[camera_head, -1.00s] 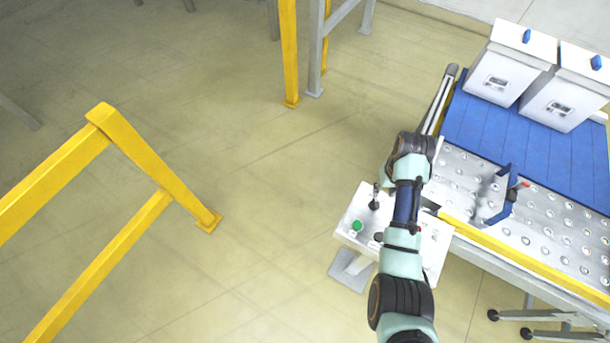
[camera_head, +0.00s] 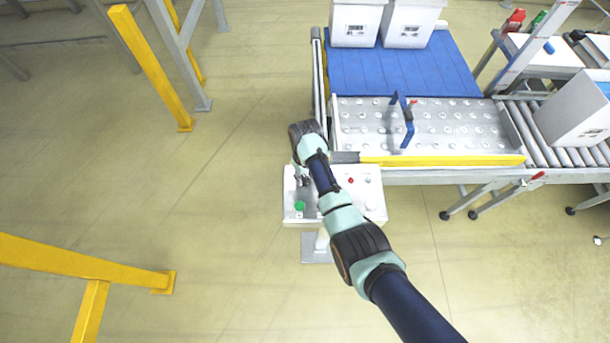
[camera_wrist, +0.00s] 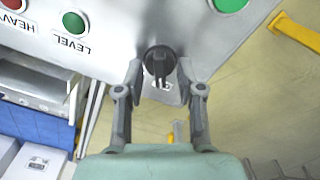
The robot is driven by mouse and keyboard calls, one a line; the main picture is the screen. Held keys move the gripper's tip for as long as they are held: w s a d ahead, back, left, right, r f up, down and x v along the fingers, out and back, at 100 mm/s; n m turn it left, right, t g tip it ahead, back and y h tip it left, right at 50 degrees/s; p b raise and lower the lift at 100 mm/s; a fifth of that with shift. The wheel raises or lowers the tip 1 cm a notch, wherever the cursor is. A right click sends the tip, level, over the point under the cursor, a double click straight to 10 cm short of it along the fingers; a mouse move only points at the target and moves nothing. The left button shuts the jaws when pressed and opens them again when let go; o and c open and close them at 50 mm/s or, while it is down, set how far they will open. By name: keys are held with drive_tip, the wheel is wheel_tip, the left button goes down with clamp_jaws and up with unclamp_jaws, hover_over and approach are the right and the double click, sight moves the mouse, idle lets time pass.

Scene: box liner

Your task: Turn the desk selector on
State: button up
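The desk selector, a round black knob with a raised grip bar (camera_wrist: 159,60), shows in the wrist view on the white control panel (camera_wrist: 118,35). My gripper (camera_wrist: 160,72) is open, with one finger on each side of the knob. A narrow gap shows between the knob and each finger; depth along the fingers is hard to judge. In the head view, my gripper (camera_head: 303,182) is over the left part of the control desk (camera_head: 372,203). My arm covers the middle of the desk, and the selector cannot be made out there.
A green button (camera_wrist: 230,3) sits to the right of the knob. A smaller green light (camera_wrist: 75,22) above the LEVEL label is on the left. The ball-transfer table (camera_head: 455,135) and its yellow edge (camera_head: 440,161) lie just behind the desk. Floor left of the desk is clear.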

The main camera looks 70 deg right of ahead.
clamp_jaws()
drive_tip(key=m+p, duration=0.2)
drive_tip(key=m, duration=0.3)
drive_tip(key=shift+r+m, duration=0.1)
drive_tip(key=shift+m, duration=0.2)
drive_tip(key=m+p, duration=0.1)
drive_tip(key=m, duration=0.5)
drive_tip(key=shift+p, duration=0.4)
drive_tip(key=shift+m, duration=0.3)
unclamp_jaws()
